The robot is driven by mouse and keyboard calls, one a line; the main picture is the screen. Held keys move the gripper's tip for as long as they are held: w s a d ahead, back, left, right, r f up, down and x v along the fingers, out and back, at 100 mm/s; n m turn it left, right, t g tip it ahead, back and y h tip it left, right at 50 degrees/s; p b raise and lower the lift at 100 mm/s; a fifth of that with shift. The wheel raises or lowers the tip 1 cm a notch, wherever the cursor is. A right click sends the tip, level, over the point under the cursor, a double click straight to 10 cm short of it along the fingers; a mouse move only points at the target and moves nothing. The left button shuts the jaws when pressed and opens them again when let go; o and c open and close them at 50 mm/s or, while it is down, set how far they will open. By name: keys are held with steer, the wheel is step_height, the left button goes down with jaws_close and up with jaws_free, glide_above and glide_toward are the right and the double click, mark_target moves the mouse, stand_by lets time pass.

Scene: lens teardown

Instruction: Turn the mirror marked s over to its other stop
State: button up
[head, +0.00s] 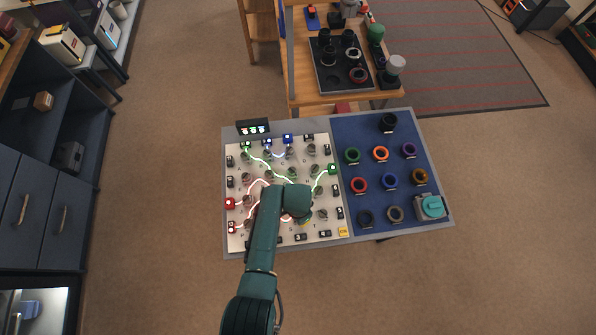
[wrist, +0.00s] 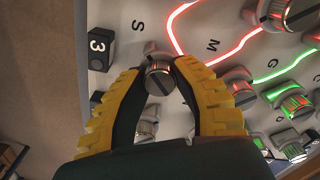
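The mirror marked S (wrist: 158,80) is a small round grey post with a dark slot across its top, beside the printed letter S in the wrist view. My gripper (wrist: 159,73) has its two yellow, dark-padded fingertips close on either side of it, and they appear to touch it. In the head view my gripper (head: 302,212) covers the lower middle of the white board (head: 262,238), and the S mirror is hidden or too small to tell there. A bent red light line (wrist: 172,30) runs right beside the mirror and the right fingertip.
A black block marked 3 (wrist: 100,47) stands near the S mirror. The mirror by the letter M (wrist: 238,88) and several other posts stand close to the right finger. A blue panel (head: 370,133) with coloured rings and a teal device (head: 431,207) lies right of the white board.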

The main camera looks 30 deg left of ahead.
steer(key=o, duration=0.5)
step_height(320, 180, up, 12)
stand_by(0.3)
stand_by(0.3)
